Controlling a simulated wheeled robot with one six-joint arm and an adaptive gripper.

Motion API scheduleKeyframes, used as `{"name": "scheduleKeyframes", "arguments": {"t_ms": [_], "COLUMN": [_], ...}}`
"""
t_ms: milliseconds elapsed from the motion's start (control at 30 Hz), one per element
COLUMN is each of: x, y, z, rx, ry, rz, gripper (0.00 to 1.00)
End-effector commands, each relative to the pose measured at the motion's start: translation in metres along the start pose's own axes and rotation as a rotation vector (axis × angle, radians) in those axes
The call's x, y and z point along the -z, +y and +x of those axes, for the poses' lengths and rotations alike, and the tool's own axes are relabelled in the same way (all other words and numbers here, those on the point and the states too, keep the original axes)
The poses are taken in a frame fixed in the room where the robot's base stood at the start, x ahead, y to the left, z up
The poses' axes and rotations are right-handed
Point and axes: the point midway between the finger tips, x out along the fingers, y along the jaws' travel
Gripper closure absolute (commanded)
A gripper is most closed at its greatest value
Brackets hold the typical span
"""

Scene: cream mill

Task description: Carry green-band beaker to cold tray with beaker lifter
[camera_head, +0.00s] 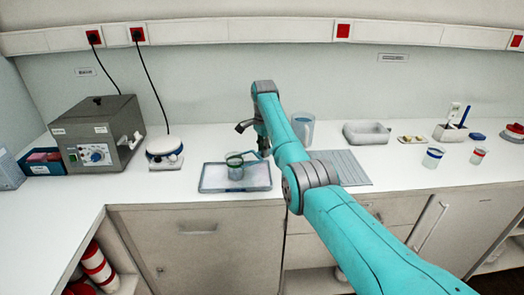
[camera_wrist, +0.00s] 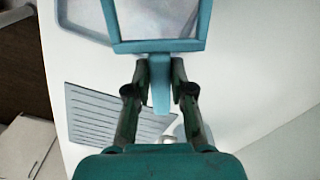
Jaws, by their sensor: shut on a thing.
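My gripper (camera_wrist: 160,72) is shut on the handle of the teal beaker lifter (camera_wrist: 160,95), whose square frame reaches past the top of the wrist view. In the head view my arm partly hides the gripper; a small part of the lifter (camera_head: 252,153) shows. The green-band beaker (camera_head: 235,170) is upright at the left end of the lifter, over the shallow grey-blue tray (camera_head: 208,183). I cannot tell whether the beaker rests on the tray or hangs just above it. The tray corner also shows in the wrist view (camera_wrist: 85,15); the beaker is not visible there.
A ribbed drain mat (camera_head: 350,168) and a pitcher (camera_head: 303,128) are right of the arm. A grey box device (camera_head: 100,135) and a small round device (camera_head: 164,152) stand left. Blue-band (camera_head: 433,158) and red-band (camera_head: 478,156) beakers stand far right.

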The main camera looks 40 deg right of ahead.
Motion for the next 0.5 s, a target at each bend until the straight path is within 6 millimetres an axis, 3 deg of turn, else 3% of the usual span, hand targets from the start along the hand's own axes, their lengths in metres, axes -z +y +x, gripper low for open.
{"name": "scheduleKeyframes", "arguments": {"t_ms": [500], "x": [0.005], "y": [0.0001], "z": [0.0001], "rx": [0.0], "ry": [0.0], "rz": [0.0], "gripper": [1.0]}}
